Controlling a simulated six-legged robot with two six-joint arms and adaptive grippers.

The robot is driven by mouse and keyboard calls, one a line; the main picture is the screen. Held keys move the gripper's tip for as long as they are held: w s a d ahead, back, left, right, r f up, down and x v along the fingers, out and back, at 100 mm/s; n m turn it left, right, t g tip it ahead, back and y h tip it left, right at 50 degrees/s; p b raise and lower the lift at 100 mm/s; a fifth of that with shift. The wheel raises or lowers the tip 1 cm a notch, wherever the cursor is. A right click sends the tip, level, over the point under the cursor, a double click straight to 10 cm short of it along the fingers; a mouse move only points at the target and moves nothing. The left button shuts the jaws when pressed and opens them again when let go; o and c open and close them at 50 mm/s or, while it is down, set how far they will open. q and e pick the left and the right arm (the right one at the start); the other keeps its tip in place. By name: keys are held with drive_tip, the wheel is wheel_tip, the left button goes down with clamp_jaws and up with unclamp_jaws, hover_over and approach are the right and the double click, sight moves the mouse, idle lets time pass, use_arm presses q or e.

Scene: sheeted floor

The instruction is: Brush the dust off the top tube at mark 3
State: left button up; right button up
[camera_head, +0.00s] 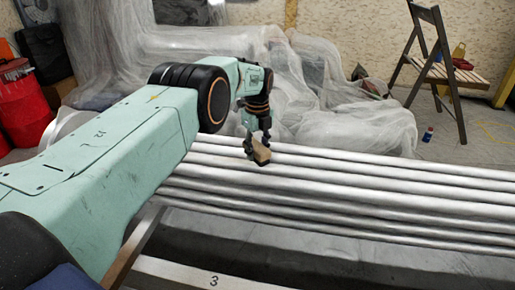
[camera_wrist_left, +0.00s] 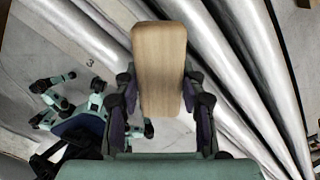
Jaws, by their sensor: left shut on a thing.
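My left gripper (camera_head: 256,140) is shut on a brush with a pale wooden back (camera_head: 261,153). The brush also shows in the left wrist view (camera_wrist_left: 159,65), upright between the two fingers (camera_wrist_left: 160,105); its bristles are hidden there. In the head view the brush is over the upper tubes of a silver tube stack (camera_head: 370,183). I cannot tell whether it touches them. Mark 3 (camera_head: 213,281) is printed on a pale strip in front of the stack, nearer than the brush and left of it. I cannot make out any dust. My right gripper is not in view.
Translucent plastic sheeting (camera_head: 340,110) lies behind the tubes. A wooden folding chair (camera_head: 440,75) stands at the back right, near a small blue and red can (camera_head: 428,134). A red drum (camera_head: 22,105) is at far left. Bare floor shows at right.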

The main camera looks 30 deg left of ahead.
sight(240, 162)
use_arm(q)
drive_tip(key=shift+f, duration=1)
idle(0.4)
